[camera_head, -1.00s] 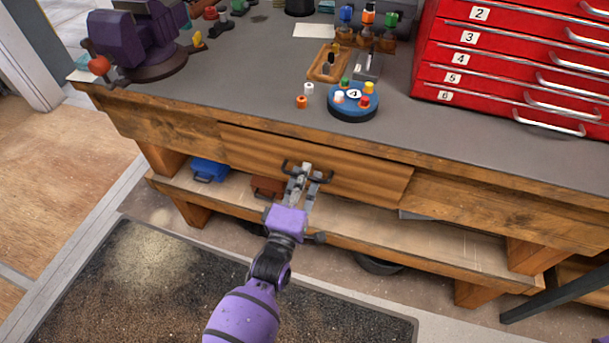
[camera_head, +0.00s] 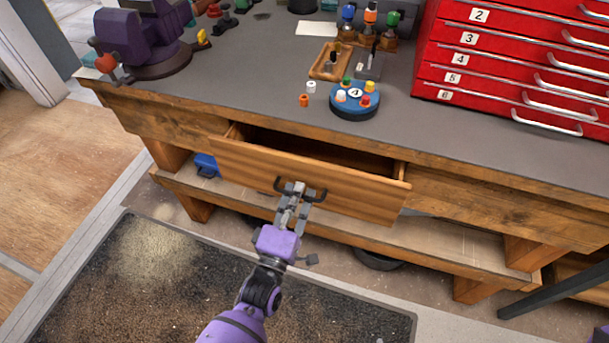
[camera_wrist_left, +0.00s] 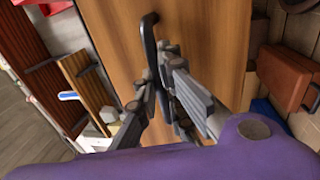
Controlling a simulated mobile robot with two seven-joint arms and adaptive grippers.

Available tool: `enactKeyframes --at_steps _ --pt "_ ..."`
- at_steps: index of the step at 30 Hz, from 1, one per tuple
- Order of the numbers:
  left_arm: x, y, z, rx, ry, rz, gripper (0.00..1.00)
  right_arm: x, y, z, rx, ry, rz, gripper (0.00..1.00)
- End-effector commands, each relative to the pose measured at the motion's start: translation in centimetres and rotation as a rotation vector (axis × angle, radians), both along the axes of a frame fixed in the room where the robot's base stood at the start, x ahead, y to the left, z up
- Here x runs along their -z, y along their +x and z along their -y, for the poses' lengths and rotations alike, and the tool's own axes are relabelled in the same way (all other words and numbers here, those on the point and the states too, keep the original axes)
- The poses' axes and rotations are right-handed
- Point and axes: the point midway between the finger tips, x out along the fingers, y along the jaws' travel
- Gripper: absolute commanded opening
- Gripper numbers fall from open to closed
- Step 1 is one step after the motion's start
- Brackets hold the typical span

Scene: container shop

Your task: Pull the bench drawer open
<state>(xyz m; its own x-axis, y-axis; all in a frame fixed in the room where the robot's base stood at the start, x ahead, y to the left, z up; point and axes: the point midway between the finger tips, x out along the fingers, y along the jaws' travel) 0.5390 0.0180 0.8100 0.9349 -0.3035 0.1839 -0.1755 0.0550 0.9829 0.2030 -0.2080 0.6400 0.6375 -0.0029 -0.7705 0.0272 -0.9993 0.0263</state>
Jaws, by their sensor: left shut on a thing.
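The wooden bench drawer (camera_head: 355,192) stands partly out of the bench (camera_head: 480,207), and a dark gap shows behind its front. Its inside is in shadow. My left gripper (camera_head: 298,190) is shut on the drawer's dark bar handle (camera_head: 315,196) at the middle of the front. In the left wrist view the gripper's fingers (camera_wrist_left: 165,75) are at the handle (camera_wrist_left: 148,40), and the drawer front (camera_wrist_left: 205,40) fills the upper middle. My right gripper is not in view.
On the bench top are a purple vise (camera_head: 145,40), a blue round holder (camera_head: 354,106) with coloured pegs, a wooden tray (camera_head: 328,62) and a red drawer cabinet (camera_head: 480,55). A lower shelf (camera_head: 440,240) runs under the drawer. A dark mat (camera_head: 150,290) lies on the floor in front.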

Motion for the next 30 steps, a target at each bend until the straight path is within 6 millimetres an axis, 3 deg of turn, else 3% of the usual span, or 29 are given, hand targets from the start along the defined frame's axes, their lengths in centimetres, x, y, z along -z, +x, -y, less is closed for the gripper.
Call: enactKeyframes --at_steps 7,18,24,30 --pt "0.0 -8.7 -2.9 0.002 0.004 -0.005 0.00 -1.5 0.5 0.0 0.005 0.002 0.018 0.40" --pt "0.2 -20.1 -6.5 0.001 0.001 -0.007 0.00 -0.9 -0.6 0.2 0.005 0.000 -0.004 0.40" --pt "0.2 -24.0 -7.8 0.001 0.002 -0.005 0.00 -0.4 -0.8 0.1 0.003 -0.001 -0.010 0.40" --pt "0.1 -26.0 -8.4 0.001 0.000 -0.002 0.00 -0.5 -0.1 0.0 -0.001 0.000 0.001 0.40"
